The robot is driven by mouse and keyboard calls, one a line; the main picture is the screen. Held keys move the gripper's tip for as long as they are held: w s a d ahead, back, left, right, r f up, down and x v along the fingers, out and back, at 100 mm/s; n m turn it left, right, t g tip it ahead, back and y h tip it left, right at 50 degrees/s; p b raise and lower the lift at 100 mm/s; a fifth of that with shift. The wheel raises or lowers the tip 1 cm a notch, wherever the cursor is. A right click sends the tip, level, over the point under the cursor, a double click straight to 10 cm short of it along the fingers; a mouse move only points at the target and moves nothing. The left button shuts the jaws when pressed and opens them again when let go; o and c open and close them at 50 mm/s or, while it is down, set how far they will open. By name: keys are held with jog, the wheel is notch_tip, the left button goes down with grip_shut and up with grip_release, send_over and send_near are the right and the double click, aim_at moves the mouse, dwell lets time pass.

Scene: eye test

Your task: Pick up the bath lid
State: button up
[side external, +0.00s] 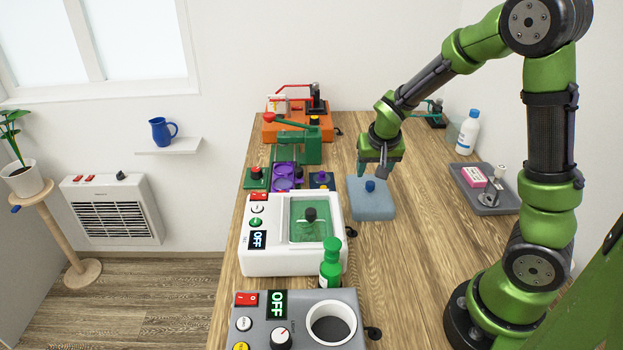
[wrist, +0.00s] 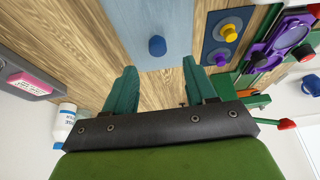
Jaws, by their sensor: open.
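A pale blue-grey slab with a blue knob, which looks like the bath lid (side external: 371,206), lies flat on the wooden table, right of the white bath (side external: 265,262). In the wrist view the lid (wrist: 125,22) is at the top, its blue knob (wrist: 157,46) beyond the fingertips and roughly centred between them. My gripper (side external: 374,174) is above the far part of the lid, pointing down, and open with nothing between its green fingers, which also show in the wrist view (wrist: 159,68). The bath shows a green basin with a dark-capped vessel in it.
A green bottle (side external: 330,265) stands by the bath's near right corner. A grey machine (side external: 302,337) is in front. A purple tray (side external: 285,176) and a small dark knob panel (side external: 321,181) lie left of the lid. A grey tray (side external: 490,204) is at right; bare table lies between.

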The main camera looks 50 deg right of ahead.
aim_at(370, 183)
jog(key=x, duration=0.4)
jog(key=shift+s+f, duration=0.15)
jog(key=shift+f, duration=0.35)
grip_shut()
